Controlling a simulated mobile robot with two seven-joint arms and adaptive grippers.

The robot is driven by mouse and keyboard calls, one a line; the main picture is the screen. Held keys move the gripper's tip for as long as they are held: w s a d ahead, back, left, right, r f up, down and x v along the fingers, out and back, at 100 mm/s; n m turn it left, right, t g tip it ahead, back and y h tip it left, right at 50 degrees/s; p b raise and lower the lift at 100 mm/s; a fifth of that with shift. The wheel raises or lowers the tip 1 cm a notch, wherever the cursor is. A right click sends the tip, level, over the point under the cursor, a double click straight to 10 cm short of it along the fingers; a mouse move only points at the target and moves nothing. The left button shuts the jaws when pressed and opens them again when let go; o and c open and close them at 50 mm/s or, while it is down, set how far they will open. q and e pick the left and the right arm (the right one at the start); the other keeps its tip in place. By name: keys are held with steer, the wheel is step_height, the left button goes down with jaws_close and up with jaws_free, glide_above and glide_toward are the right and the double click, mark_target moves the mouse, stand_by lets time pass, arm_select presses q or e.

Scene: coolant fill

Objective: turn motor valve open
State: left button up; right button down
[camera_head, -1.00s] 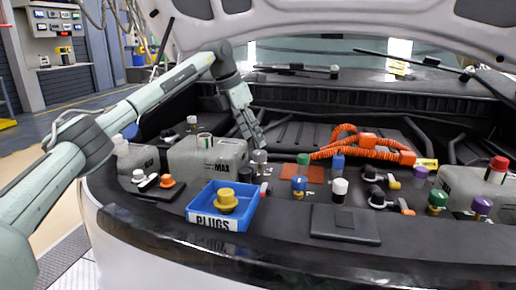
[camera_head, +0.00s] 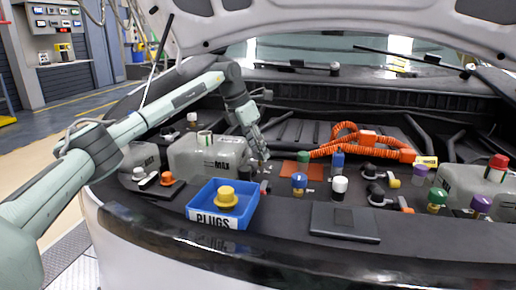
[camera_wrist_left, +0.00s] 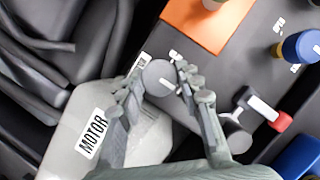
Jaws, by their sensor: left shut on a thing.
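My left gripper (camera_head: 262,155) reaches down beside the front-left coolant tank (camera_head: 207,156). The left wrist view shows a round grey valve knob (camera_wrist_left: 157,78) between the fingertips of this gripper (camera_wrist_left: 162,77), with a finger on each side. The gripper is shut on this knob. A white label reading MOTOR (camera_wrist_left: 92,133) is on the pale tank (camera_wrist_left: 60,128) beside the knob. In the head view the fingers largely hide the knob. My right gripper is in neither view.
A blue PLUGS tray (camera_head: 247,213) with a yellow plug (camera_head: 227,198) stands in front. Several coloured valve caps, including a blue one (camera_head: 299,181) and a white one (camera_head: 339,185), stand to the right. Orange hoses (camera_head: 345,140) lie behind, and the raised hood (camera_head: 330,18) hangs above.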

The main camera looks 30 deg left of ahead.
arm_select(q)
steer(key=shift+c, duration=1.3)
steer(key=shift+n, duration=0.3)
steer(key=n+y, duration=0.1)
steer(key=n, duration=0.3)
steer(key=shift+d+t+y, duration=0.15)
steer(key=shift+t+y, duration=0.25)
steer(key=n, duration=0.2)
steer(key=n+y, duration=0.1)
steer(key=n, duration=0.1)
steer(key=shift+d+n+y, duration=0.15)
steer(key=shift+n+y, duration=0.15)
steer(key=shift+n, duration=0.1)
steer(key=n, duration=0.2)
steer(key=n+g+y, duration=0.1)
steer(key=n, duration=0.1)
steer(key=shift+d+n+y, duration=0.1)
steer(key=shift+n+y, duration=0.2)
steer(key=shift+w+n+g+y, duration=0.1)
steer(key=shift+n+g+y, duration=0.5)
steer(key=shift+n, duration=1.4)
